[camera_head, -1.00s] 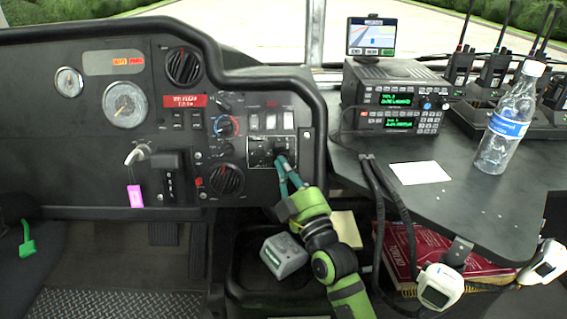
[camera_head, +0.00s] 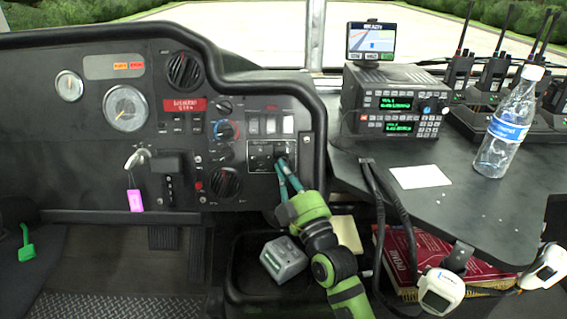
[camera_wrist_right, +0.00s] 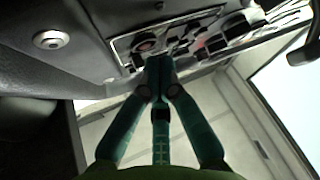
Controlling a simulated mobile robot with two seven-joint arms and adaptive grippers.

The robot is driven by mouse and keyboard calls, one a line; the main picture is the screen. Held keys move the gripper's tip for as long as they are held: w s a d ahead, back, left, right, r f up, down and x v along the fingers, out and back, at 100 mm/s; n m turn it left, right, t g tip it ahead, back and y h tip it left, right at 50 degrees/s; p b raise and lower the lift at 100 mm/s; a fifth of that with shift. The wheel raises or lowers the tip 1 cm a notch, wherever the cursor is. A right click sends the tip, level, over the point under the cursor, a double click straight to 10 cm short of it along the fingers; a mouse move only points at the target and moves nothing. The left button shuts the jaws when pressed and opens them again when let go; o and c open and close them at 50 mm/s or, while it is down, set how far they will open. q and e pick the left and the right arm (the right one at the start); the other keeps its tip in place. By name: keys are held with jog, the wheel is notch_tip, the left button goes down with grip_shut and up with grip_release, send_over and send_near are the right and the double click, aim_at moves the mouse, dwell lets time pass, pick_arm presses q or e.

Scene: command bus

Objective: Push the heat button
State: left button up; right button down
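I cannot read which control is the heat button; the labels are too small. My right gripper (camera_head: 282,161) reaches up from below, with its teal fingers at the right part of this panel. In the right wrist view the fingertips (camera_wrist_right: 159,66) are together, with nothing seen between them. They overlap the panel's edge there, and they hide part of it. I cannot tell whether they touch a switch. My left gripper is not in view.
A blue-and-red ringed knob (camera_head: 225,130) and round vents, one of them low (camera_head: 225,182), lie left of the panel. A raised black dashboard rim (camera_head: 318,130) borders it on the right. A radio stack (camera_head: 396,103) and water bottle (camera_head: 508,125) stand on the side console.

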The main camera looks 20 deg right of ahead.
jog(key=shift+w, duration=0.15)
dwell(0.4)
jog(key=shift+w+d+f, duration=0.1)
jog(key=shift+w+f, duration=0.05)
jog(key=shift+w, duration=0.1)
dwell(0.5)
jog(key=shift+s+p, duration=0.45)
jog(key=shift+p, duration=0.15)
jog(key=s+a+r+p, duration=0.1)
jog(key=s+r+p, duration=0.1)
jog(key=s+p, duration=0.2)
jog(key=shift+s+a+r, duration=0.2)
jog(key=shift+s+a, duration=0.2)
jog(key=shift+s, duration=0.3)
